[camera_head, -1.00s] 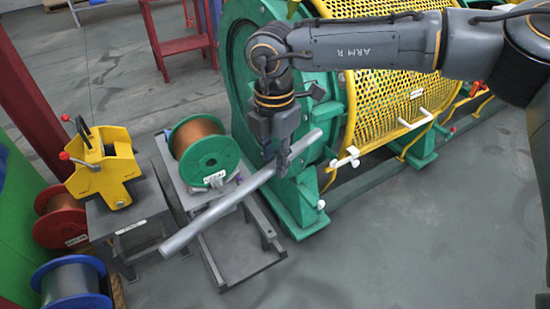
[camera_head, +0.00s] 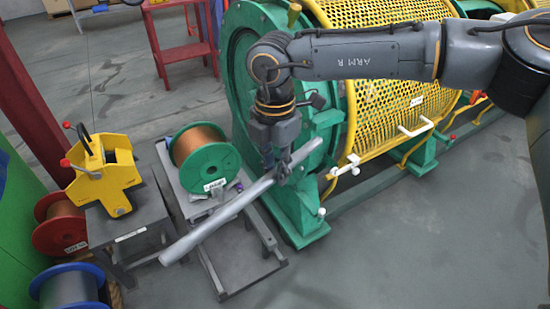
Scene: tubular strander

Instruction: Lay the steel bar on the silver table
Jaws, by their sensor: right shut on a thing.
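The steel bar (camera_head: 222,214) is a long, round silver-grey rod. My right gripper (camera_head: 277,172) is shut on it nearer its upper right end. The bar slants down to the left, in front of the green-flanged spool and across the wheeled stand, and looks held in the air. Two grey metal tops show: a small table (camera_head: 130,234) at left under a yellow device, and the stand (camera_head: 172,185) under the spool. I cannot tell for certain which is the silver table. My left gripper is not in view.
The copper-wound spool (camera_head: 215,172) fills much of the stand's top. The yellow device (camera_head: 105,180) covers much of the left table. A green and yellow strander (camera_head: 385,110) stands close behind the bar. Red (camera_head: 60,225) and blue (camera_head: 68,285) reels are at lower left. The floor at right is clear.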

